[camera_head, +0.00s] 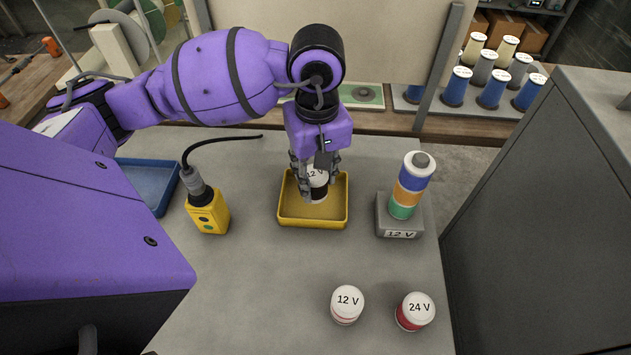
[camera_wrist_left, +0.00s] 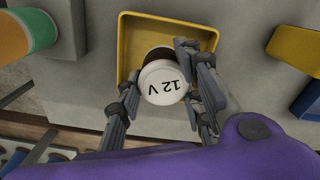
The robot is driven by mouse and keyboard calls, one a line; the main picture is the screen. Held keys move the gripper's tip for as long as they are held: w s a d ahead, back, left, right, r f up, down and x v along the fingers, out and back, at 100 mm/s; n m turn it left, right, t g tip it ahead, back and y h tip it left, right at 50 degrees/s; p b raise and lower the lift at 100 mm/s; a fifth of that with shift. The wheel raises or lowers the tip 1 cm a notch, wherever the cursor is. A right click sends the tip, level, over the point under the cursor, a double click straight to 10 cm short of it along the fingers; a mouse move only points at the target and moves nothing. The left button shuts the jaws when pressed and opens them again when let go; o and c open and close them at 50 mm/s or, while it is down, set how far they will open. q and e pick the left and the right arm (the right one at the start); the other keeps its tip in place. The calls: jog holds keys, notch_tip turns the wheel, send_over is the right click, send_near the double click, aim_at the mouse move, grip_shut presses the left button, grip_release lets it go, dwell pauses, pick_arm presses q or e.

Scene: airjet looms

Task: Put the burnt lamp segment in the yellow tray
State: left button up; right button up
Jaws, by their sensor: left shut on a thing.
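The yellow tray (camera_head: 313,218) stands on the grey table below my left gripper (camera_head: 316,182). My left gripper is shut on the burnt lamp segment (camera_head: 318,178), which has a white top marked 12 V and a dark lower band. The segment is over or inside the tray; I cannot tell whether it touches the floor. In the left wrist view the segment (camera_wrist_left: 164,84) sits between the fingers of my left gripper (camera_wrist_left: 165,95), with the tray (camera_wrist_left: 124,45) around and behind it. My right gripper does not show.
A stacked lamp (camera_head: 410,185) of blue, orange and green segments stands on a grey 12 V base (camera_head: 398,218). Loose 12 V (camera_head: 347,305) and 24 V (camera_head: 415,311) segments stand in front. A yellow control box (camera_head: 208,213) and blue tray (camera_head: 150,183) are left. A grey cabinet (camera_head: 545,200) borders the right.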

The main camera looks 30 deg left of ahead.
aim_at(316, 182)
pick_arm(q)
jog(key=shift+w+a+f, duration=0.15)
jog(key=shift+f, duration=0.05)
jog(key=f, duration=0.3)
jog(key=shift+w+a+f, duration=0.15)
jog(key=shift+w, duration=0.05)
jog(key=shift+f, duration=0.45)
jog(key=o, duration=1.1)
jog(key=shift+r, duration=0.5)
notch_tip(316, 182, up, 10)
jog(key=shift+r, duration=0.8)
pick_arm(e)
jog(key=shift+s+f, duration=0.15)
